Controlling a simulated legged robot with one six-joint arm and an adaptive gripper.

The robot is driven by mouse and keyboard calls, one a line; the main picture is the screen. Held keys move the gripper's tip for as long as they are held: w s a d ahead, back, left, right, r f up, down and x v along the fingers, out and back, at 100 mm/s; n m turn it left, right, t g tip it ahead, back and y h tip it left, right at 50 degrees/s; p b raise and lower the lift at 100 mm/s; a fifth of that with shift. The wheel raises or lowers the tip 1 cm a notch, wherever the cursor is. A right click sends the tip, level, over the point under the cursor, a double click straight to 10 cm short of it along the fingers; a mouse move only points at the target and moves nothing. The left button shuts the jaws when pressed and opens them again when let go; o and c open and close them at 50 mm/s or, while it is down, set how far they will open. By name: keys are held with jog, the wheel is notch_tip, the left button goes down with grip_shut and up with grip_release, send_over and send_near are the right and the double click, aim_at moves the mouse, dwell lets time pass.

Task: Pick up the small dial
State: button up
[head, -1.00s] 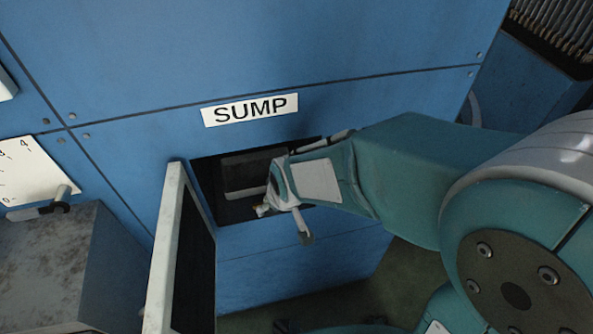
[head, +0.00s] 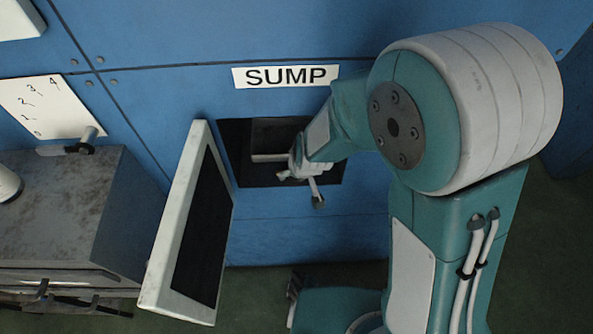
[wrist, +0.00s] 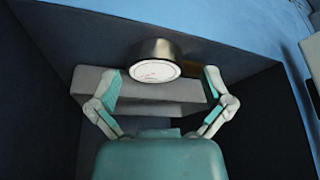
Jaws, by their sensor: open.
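The small dial (wrist: 156,60) is a short metal cylinder with a pale round face, seen in the wrist view. It appears at the front of a grey block (wrist: 150,92) inside a dark recess. My gripper (wrist: 162,74) is open and empty, with one finger on each side of the dial in the picture and gaps between. I cannot tell how far the fingertips are from it in depth. In the head view my gripper (head: 303,172) is at the recess (head: 236,150) under the SUMP label. I cannot make out the dial there.
A white-framed door (head: 165,260) stands open left of the recess. A grey metal box (head: 60,215) is further left, below a numbered plate (head: 45,105) with a lever. The recess walls lie close around my gripper. The SUMP label (head: 285,76) is above.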

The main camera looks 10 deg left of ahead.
jog(key=shift+w+a+f, duration=0.15)
jog(key=shift+a+f, duration=0.15)
jog(key=shift+f, duration=0.25)
jog(key=c, duration=1.1)
jog(key=shift+r, duration=0.1)
